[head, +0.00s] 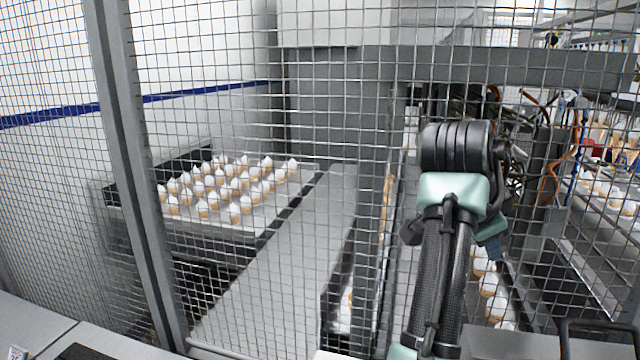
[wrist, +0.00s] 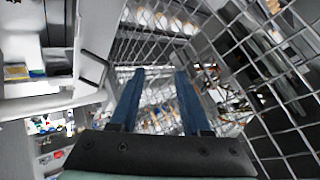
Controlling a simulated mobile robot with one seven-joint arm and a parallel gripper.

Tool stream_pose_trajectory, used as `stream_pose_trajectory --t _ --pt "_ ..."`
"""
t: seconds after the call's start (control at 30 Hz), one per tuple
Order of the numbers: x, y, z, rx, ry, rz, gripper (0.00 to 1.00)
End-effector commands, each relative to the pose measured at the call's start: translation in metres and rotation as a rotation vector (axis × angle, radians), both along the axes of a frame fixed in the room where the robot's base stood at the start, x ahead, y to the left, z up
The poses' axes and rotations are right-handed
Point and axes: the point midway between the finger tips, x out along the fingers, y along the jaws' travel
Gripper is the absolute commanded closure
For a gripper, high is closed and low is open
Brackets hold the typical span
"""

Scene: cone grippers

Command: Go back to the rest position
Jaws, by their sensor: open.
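In the wrist view my gripper (wrist: 158,73) shows two blue fingers standing apart, with nothing between them. It is open and empty. A wire mesh panel (wrist: 245,50) runs close to the fingers' right side in that view. In the head view my arm is raised at the right, in front of the mesh fence (head: 330,120). My fingers are mostly hidden behind the arm there, so their gap cannot be seen in that view.
Behind the fence, several white-topped cones (head: 225,187) stand in rows on a pale tray. A grey conveyor (head: 285,265) runs beside them. More cones (head: 492,285) stand behind my arm at the right. A grey fence post (head: 130,160) rises at the left.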

Motion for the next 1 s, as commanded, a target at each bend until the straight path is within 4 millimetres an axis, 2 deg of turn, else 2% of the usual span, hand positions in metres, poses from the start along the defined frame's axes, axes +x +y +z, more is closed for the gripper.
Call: stream_pose_trajectory --t 0.17,0.27,0.33,0.47,0.6,0.7,0.83,0.9,1.0 --pt "0.017 0.039 0.048 -0.255 -0.220 0.260 0.53" --pt "0.012 0.071 0.086 -0.436 -0.362 0.396 0.53" --pt "-0.001 0.096 0.114 -0.569 -0.466 0.473 0.53" --pt "-0.043 0.147 0.167 -0.820 -0.666 0.576 0.53" --pt "-0.112 0.197 0.216 -1.072 -0.879 0.615 0.53" --pt "-0.158 0.221 0.238 -1.200 -0.995 0.605 0.53" --pt "-0.199 0.236 0.254 -1.296 -1.086 0.580 0.53" --pt "-0.210 0.240 0.258 -1.322 -1.110 0.569 0.53" --pt "-0.216 0.242 0.260 -1.336 -1.122 0.563 0.53"
